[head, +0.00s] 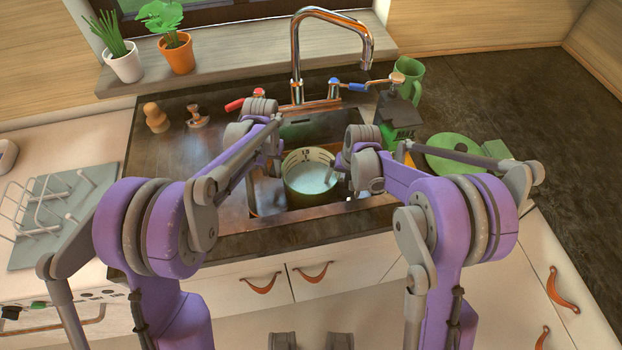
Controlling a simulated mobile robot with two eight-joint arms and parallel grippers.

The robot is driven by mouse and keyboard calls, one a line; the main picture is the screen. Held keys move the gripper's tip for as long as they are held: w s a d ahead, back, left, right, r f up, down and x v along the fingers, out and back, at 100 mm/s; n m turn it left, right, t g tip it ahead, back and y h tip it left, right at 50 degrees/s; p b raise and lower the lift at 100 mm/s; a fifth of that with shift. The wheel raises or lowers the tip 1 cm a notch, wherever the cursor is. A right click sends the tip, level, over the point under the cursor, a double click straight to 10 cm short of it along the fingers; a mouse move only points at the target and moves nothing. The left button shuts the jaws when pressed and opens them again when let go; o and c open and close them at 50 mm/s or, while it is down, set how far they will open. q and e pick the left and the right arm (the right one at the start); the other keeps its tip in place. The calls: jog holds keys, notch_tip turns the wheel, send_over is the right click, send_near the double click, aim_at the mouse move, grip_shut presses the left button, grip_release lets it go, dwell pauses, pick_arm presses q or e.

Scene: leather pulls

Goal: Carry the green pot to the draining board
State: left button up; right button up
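The green pot (303,160) stands in the sink (268,199), with a pale inside or pale contents. My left gripper (277,148) is at the pot's upper left side, pointing down; its fingertips are small and partly hidden by its own arm. My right gripper (337,167) is at the pot's right rim, close to or touching it. I cannot tell whether either gripper holds the pot. A grey board with white prongs (97,176), which looks like the draining board, lies on the counter at the left.
A tall tap (296,62) rises behind the sink. Small wooden items (156,117) stand left of the sink. Dark worktop (510,95) is clear at the far right.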

pick_arm(q)
grip_shut()
pick_arm(e)
jog(key=c, duration=0.6)
grip_shut()
